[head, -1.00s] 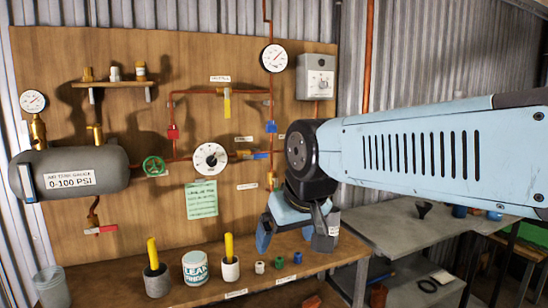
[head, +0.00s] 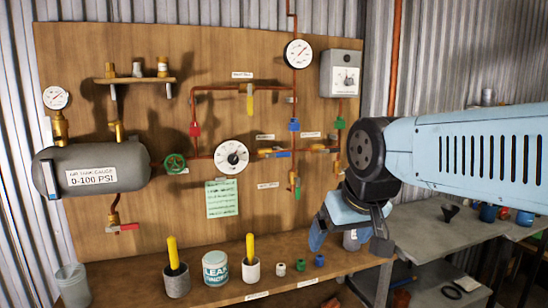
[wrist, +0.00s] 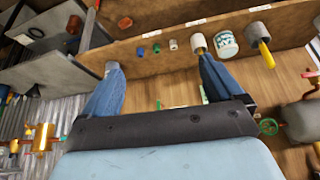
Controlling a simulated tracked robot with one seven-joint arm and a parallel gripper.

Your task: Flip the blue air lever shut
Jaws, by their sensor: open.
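The blue lever (head: 279,154) lies about level on a brass valve, right of the large white dial on the wooden board in the head view. I cannot clearly pick it out in the wrist view. My gripper (head: 345,233) is right of and lower than the lever, in front of the board, pointing down. Its two blue fingers also show in the wrist view (wrist: 158,75), spread wide with nothing between them. The gripper is apart from the lever.
A yellow lever (head: 249,100) is above and a green one (head: 294,178) below right. A red-handled valve (head: 122,227) hangs under the grey tank (head: 100,170). Yellow-handled pots, a can (head: 216,268) and small caps stand on the bench. A grey table (head: 440,235) is at right.

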